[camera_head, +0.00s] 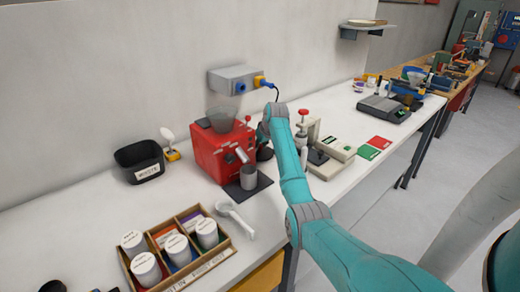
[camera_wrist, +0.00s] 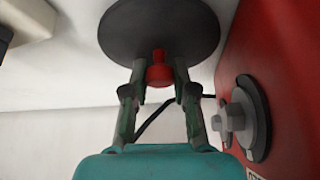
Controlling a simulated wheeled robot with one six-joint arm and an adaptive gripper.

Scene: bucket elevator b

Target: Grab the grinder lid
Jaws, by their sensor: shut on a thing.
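The grinder lid is a dark round disc (camera_wrist: 160,30) with a red knob (camera_wrist: 159,70) at its middle, seen in the wrist view. My gripper (camera_wrist: 160,76) is shut on the red knob, one finger on each side. The red grinder (camera_wrist: 285,60) stands close on the right of that view. In the head view the red grinder (camera_head: 215,153) has a clear hopper (camera_head: 222,119) on top. My gripper is mostly hidden behind my arm there, just right of the grinder. I cannot tell whether the lid touches the white surface.
A metal cup (camera_head: 248,178) stands in front of the grinder. A press with a red knob (camera_head: 303,113) stands right of my arm. A wall box (camera_head: 235,79) with a plugged cable is above the grinder. A black waste bin (camera_head: 140,152) and a canister tray (camera_head: 220,244) are left.

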